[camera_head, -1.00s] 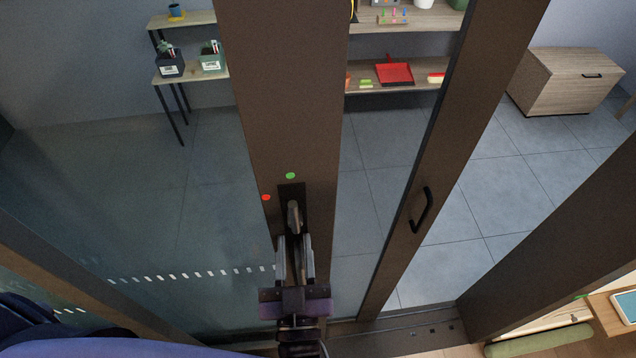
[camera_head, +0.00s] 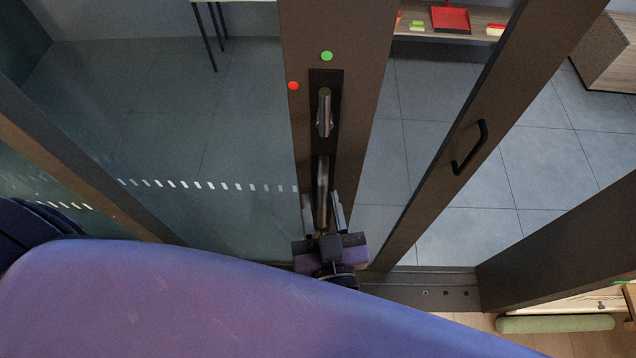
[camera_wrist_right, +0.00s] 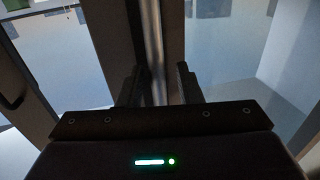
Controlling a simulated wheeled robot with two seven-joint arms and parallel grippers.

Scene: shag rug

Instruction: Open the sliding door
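The sliding door's brown upright (camera_head: 352,120) stands in the middle of the head view, with glass panes beside it. It carries a long metallic vertical handle bar (camera_head: 323,190) under a short metal handle piece (camera_head: 325,112) on a dark plate. My right gripper (camera_head: 322,202) is low on the bar, its two fingers on either side. In the right wrist view the gripper (camera_wrist_right: 158,85) is open around the bar (camera_wrist_right: 153,45), with visible gaps at the fingers. My left gripper is not in view.
A second brown upright with a black pull handle (camera_head: 469,147) stands to the right. A floor track (camera_head: 425,292) runs along the bottom. A green cushion-like roll (camera_head: 555,324) lies at the lower right. Shelving with a red tray (camera_head: 450,19) is beyond the glass. My purple arm hides the lower foreground.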

